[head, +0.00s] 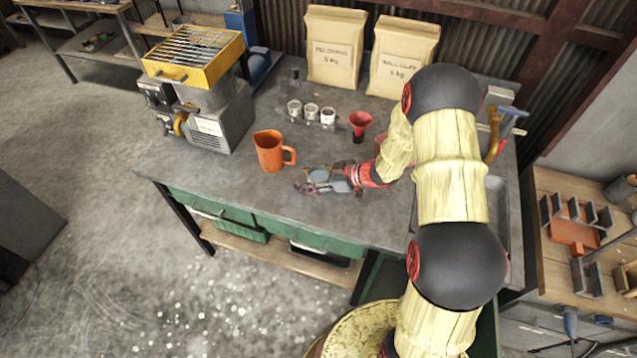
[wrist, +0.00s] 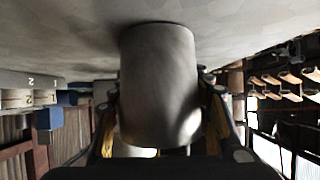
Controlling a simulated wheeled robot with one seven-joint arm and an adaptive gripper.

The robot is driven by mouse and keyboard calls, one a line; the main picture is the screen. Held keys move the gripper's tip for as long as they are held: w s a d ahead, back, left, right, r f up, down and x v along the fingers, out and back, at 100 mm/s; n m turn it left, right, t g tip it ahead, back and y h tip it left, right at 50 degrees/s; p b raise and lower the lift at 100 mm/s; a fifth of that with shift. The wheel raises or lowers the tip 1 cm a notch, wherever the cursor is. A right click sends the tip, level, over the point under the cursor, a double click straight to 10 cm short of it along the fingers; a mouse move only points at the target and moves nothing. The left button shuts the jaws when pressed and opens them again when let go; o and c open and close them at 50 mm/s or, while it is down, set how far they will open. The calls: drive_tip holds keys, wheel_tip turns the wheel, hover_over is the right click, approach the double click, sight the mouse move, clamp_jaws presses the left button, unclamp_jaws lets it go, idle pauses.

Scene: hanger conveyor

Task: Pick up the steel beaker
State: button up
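The steel beaker (head: 319,175) is a small plain grey metal cylinder on the workbench (head: 225,178), right of the orange jug. In the wrist view, where the bench appears at the top, the beaker (wrist: 160,85) fills the middle and its far end meets the bench surface. My gripper (head: 315,179) is low over the bench, with one finger on each side of the beaker. In the wrist view the fingers (wrist: 160,105) lie very close to its wall. Whether they press on it cannot be made out.
An orange jug (head: 269,151) stands just left of my gripper. A red funnel cup (head: 360,122) and several small white-labelled tins (head: 311,112) stand behind. A grey machine with a yellow grill tray (head: 193,55) is at the left. Two paper bags (head: 335,47) stand at the back.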

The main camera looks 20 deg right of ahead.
drive_tip(key=c, duration=0.9)
drive_tip(key=shift+r, duration=0.15)
drive_tip(key=shift+c, duration=0.4)
